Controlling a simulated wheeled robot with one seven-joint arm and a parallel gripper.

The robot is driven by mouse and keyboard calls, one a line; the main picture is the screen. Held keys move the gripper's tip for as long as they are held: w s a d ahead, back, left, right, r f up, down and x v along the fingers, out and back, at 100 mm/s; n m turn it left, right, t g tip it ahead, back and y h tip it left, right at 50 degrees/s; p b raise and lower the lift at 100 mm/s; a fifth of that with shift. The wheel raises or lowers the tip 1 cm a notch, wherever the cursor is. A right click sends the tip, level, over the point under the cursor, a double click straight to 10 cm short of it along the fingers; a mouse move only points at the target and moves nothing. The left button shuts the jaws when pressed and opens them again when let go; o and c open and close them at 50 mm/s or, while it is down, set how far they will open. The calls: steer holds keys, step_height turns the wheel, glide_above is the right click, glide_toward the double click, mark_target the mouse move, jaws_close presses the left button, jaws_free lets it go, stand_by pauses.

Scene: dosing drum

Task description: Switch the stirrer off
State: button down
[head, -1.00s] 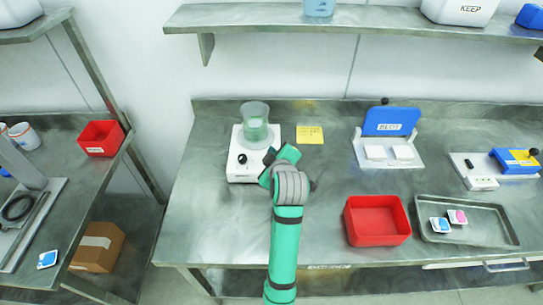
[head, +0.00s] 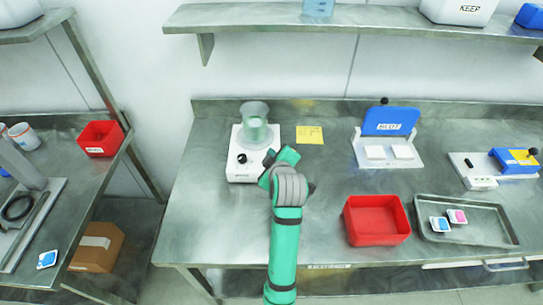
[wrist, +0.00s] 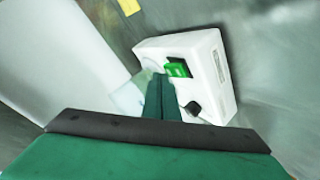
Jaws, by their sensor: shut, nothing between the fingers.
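The stirrer (head: 236,174) is a white box on the bench with a dark knob (head: 242,158) on its front. A clear beaker (head: 254,122) with pale green contents stands on it. My gripper (head: 268,165) is at the stirrer's right side. In the wrist view the stirrer (wrist: 212,60) shows a green, bright-looking rocker switch (wrist: 177,69) in a dark frame on its side, and the knob also shows (wrist: 193,108). My gripper (wrist: 160,77) is shut and empty, its tips close beside the switch. I cannot tell whether they touch it.
The beaker is close beside the fingers. A yellow note (head: 309,135) lies behind on the bench. A red tray (head: 376,238), a metal tray (head: 440,236) and a blue-and-white device (head: 389,122) are to the right. The bench front left is clear.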

steer(key=shift+w+f, duration=0.1)
steer(key=shift+f, duration=0.15)
stand_by(0.4)
steer(key=shift+r, duration=0.15)
steer(key=shift+r, duration=0.55)
steer(key=shift+s+r, duration=0.15)
steer(key=shift+s, duration=0.05)
steer(key=r, duration=0.2)
steer(key=s+r, duration=0.1)
steer(key=r, duration=0.1)
steer(key=shift+s+r, duration=0.15)
steer(key=shift+r, duration=0.25)
stand_by(0.4)
